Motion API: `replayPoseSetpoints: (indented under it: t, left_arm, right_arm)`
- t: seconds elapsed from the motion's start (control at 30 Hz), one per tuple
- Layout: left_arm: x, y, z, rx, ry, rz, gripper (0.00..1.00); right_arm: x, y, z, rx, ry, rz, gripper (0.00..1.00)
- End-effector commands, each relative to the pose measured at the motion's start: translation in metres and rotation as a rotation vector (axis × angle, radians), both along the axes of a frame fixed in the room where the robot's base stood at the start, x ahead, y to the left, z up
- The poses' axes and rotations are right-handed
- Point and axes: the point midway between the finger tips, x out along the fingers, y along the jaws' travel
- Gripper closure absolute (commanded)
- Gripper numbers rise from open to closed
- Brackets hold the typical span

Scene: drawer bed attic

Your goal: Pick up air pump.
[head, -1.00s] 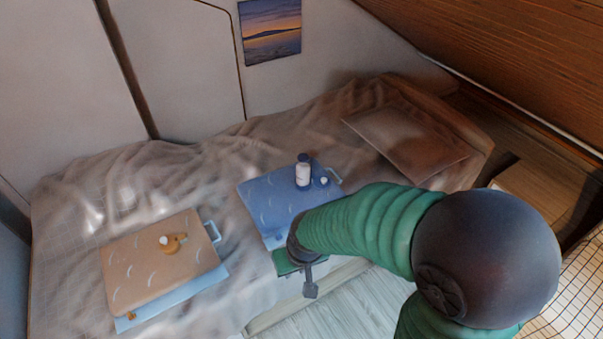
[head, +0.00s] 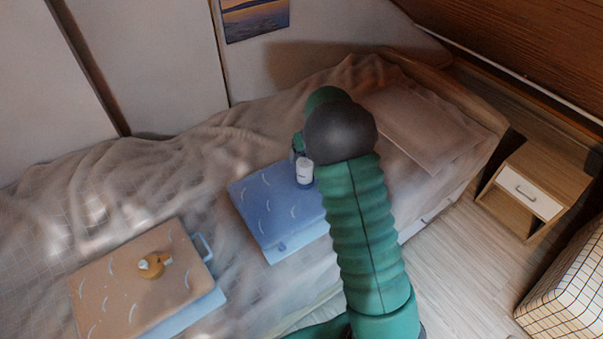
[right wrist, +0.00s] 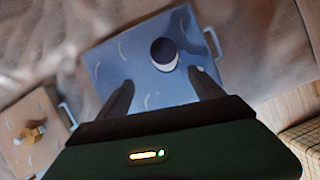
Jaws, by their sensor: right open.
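A small white and dark-blue cylinder, which looks like the air pump (head: 304,172), stands on the blue case (head: 262,205) on the bed. In the right wrist view the air pump (right wrist: 164,54) shows its dark round top, on the blue case (right wrist: 115,62). My right gripper (right wrist: 160,77) is open and empty, its two dark fingers pointing towards the pump, which lies just beyond and between the tips. In the head view my green arm covers the right part of the case and hides most of the gripper. My left gripper is not in view.
A tan case (head: 120,285) with a small orange object (head: 152,265) lies on the bed at left. A pillow (head: 425,125) lies at the bed's far right. A bedside cabinet (head: 535,190) and a checked box (head: 570,290) stand on the right. The floor between is clear.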

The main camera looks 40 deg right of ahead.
Motion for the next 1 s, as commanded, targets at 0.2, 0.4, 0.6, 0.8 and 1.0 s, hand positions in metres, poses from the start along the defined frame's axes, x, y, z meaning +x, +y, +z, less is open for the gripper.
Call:
replayPoseSetpoints:
  t: [0.2, 0.4, 0.6, 0.8, 1.0]
  left_arm:
    - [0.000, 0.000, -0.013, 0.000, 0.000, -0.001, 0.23]
    - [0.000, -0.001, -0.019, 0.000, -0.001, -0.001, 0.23]
    - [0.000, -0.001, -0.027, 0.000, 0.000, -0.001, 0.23]
    - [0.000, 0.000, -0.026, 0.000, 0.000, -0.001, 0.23]
    - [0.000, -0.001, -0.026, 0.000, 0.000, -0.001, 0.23]
  right_arm:
    - [0.018, -0.011, -0.051, 0.002, 0.003, 0.000, 0.23]
    - [0.027, -0.014, -0.070, 0.000, 0.002, 0.002, 0.23]
    - [0.043, -0.020, -0.099, -0.001, 0.002, 0.004, 0.23]
    - [0.044, -0.023, -0.102, 0.000, 0.000, 0.002, 0.23]
    - [0.044, -0.023, -0.102, 0.000, 0.000, 0.002, 0.41]
